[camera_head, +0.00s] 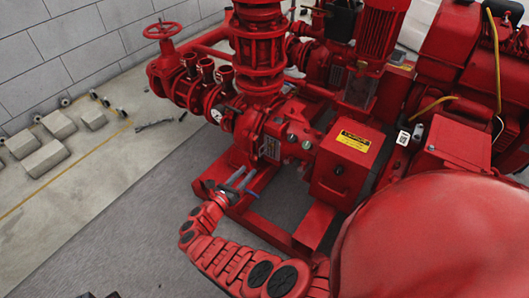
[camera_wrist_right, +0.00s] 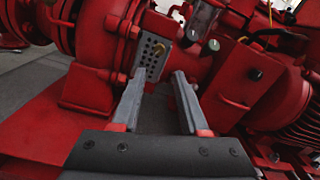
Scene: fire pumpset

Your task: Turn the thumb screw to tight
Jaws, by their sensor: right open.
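A small brass-coloured piece (camera_wrist_right: 158,49), which looks like the thumb screw, sits at the grey perforated plate (camera_wrist_right: 152,62) on the red pump in the right wrist view. Its exact shape and turn are too small to tell. In the head view the plate (camera_head: 271,148) shows on the pump's side, but I cannot make out the screw. My right gripper (camera_head: 243,177) is low in front of the pump. In the wrist view its two grey fingers (camera_wrist_right: 159,75) are apart with nothing between them, pointing toward the plate, short of the brass piece. My left gripper is not in view.
A red box with a yellow label (camera_head: 355,141) stands right of the plate. The red base frame (camera_head: 268,231) runs below the pump. A valve with a handwheel (camera_head: 166,30) is at the back left. Grey blocks (camera_head: 45,158) lie on the floor at the left.

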